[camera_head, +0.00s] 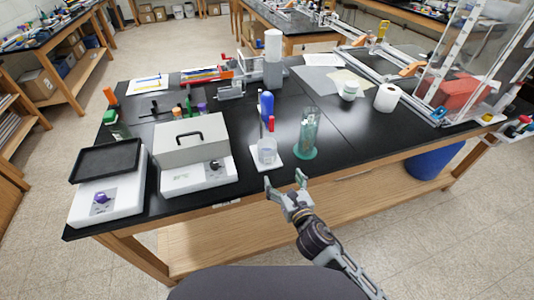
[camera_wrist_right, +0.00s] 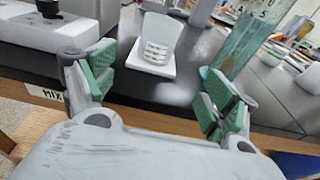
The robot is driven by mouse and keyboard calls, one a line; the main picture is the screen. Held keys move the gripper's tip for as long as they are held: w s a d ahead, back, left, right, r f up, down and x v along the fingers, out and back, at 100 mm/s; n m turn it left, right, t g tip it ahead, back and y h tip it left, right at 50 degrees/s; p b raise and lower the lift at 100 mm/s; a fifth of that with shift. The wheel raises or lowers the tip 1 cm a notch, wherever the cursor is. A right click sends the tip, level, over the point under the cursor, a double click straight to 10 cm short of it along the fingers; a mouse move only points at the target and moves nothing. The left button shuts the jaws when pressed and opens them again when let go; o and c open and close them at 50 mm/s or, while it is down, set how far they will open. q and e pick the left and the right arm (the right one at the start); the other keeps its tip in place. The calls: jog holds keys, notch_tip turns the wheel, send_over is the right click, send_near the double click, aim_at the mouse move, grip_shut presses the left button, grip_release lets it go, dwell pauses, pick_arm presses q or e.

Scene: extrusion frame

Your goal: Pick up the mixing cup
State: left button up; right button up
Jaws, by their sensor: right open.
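The clear mixing cup (camera_head: 266,152) stands upright on a small white pad (camera_head: 262,166) near the front edge of the black bench. In the right wrist view the cup (camera_wrist_right: 158,40) is ahead, above the gap between my fingers, with several pale lines on its wall. My right gripper (camera_head: 284,180) is open and empty, in front of the bench edge and short of the cup. Its green-padded fingers also show in the right wrist view (camera_wrist_right: 157,78), apart from the cup. My left gripper is not in view.
A tall greenish clear cylinder (camera_head: 307,135) stands close to the right of the cup. A grey-lidded box (camera_head: 192,141) stands to the left. A blue-topped item (camera_head: 266,104) is behind.

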aim_at(270, 159)
dwell(0.4)
jog(key=shift+p+x, duration=0.3)
jog(key=shift+x, duration=4)
jog(key=shift+r, duration=0.1)
jog(key=shift+a+x, duration=0.2)
jog(key=shift+x, duration=1.15)
jog(key=shift+p+x, duration=0.35)
jog(key=shift+x, duration=0.85)
jog(key=c, duration=0.9)
